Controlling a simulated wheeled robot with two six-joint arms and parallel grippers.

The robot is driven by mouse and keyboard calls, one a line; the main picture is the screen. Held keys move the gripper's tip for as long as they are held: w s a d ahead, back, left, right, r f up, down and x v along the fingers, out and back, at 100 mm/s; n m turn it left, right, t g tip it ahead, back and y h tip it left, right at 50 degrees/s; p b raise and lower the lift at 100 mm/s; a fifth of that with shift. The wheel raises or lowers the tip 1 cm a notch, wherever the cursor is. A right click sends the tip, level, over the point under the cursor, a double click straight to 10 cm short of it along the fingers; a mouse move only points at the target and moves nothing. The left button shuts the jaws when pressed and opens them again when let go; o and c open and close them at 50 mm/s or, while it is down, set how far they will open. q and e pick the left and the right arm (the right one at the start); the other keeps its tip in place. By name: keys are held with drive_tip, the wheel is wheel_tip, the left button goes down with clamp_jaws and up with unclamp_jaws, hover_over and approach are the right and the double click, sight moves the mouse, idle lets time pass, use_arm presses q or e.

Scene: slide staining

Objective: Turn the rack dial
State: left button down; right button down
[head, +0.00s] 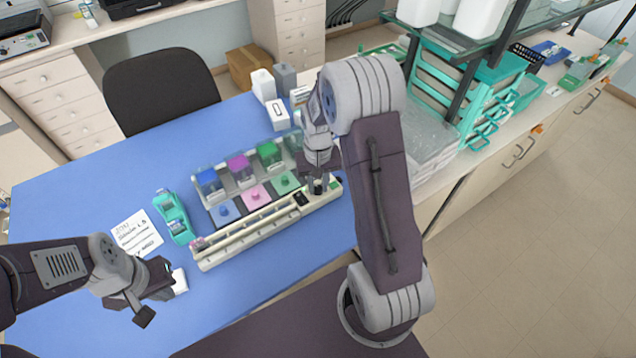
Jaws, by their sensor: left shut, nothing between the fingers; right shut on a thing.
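The cream staining rack (232,248) lies on the blue table top, with a row of jars coloured blue, purple and green along its back. A small dark dial (318,188) stands at the rack's right end. My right gripper (318,178) points down over that end and is shut on the dial; its fingers and arm hide part of the dial, so its angle cannot be read. My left gripper (158,292) is shut and empty, low over the table to the left of the rack's front end.
A teal holder (173,216) and a written paper sheet (136,233) lie left of the rack. A small white object (180,281) is beside my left gripper. White bottles (263,84) stand behind the rack. A dark chair (160,88) is beyond the table.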

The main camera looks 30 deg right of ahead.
sight(318, 187)
idle(0.3)
drive_tip(key=c, duration=1.2)
unclamp_jaws()
drive_tip(key=shift+o, duration=0.2)
drive_tip(key=shift+r, duration=0.15)
wheel_tip(318, 187, up, 9)
